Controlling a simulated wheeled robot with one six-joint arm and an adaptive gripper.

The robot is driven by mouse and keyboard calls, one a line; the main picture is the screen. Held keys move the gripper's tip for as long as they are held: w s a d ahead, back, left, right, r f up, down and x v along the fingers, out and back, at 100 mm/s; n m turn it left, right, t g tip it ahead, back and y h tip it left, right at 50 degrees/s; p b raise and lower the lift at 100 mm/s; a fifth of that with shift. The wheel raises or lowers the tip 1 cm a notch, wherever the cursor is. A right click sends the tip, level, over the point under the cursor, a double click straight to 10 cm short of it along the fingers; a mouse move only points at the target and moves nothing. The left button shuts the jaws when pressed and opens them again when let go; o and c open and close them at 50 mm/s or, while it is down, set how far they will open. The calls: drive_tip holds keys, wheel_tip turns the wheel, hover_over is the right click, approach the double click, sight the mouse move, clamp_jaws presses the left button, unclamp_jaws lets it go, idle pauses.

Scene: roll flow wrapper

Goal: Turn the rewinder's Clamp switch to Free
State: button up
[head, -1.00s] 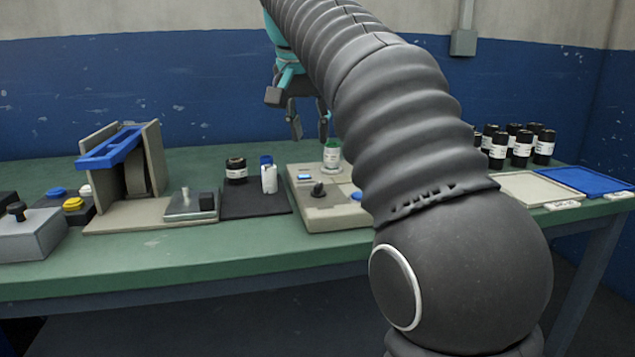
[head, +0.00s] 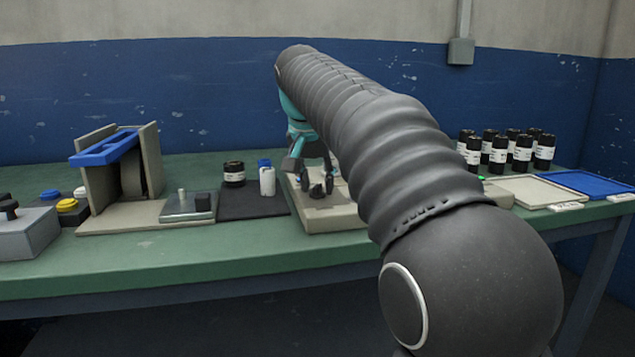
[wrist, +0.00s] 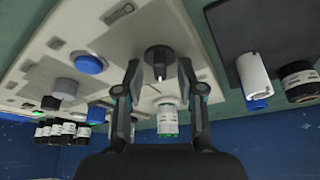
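A black rotary switch knob (wrist: 159,58) with a pale pointer mark stands on the beige machine panel (wrist: 190,20). I take it to be the Clamp switch; its lettering is too small to read. In the head view the knob (head: 317,190) sits on the beige box (head: 335,220), partly behind the fingers. My gripper (wrist: 160,68) is open, its fingertips on either side of the knob. It also shows low over the box in the head view (head: 316,184). I cannot tell whether the fingers touch the knob.
A green-based labelled bottle (wrist: 167,122) stands just behind the knob, between the fingers in the wrist view. A blue button (wrist: 88,63) is on the panel. A white roll (head: 267,181) and black jar (head: 234,174) stand left on a dark mat (head: 250,206). Several black jars (head: 499,156) stand right.

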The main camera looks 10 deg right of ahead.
clamp_jaws()
drive_tip(key=shift+r+n, duration=0.1)
drive_tip(key=shift+n, duration=0.2)
drive_tip(key=shift+d+r+n+y+p, duration=0.1)
drive_tip(key=shift+n+y+p, duration=0.4)
drive_tip(key=shift+n+p, duration=0.6)
drive_tip(key=n+y+p, duration=0.1)
drive_tip(key=n, duration=0.2)
drive_tip(key=shift+d+n+p, duration=0.1)
drive_tip(key=shift+n+p, duration=0.3)
drive_tip(key=n+y+p, duration=0.2)
drive_tip(key=n, duration=0.3)
drive_tip(key=shift+p, duration=0.35)
drive_tip(key=shift+n+y, duration=0.3)
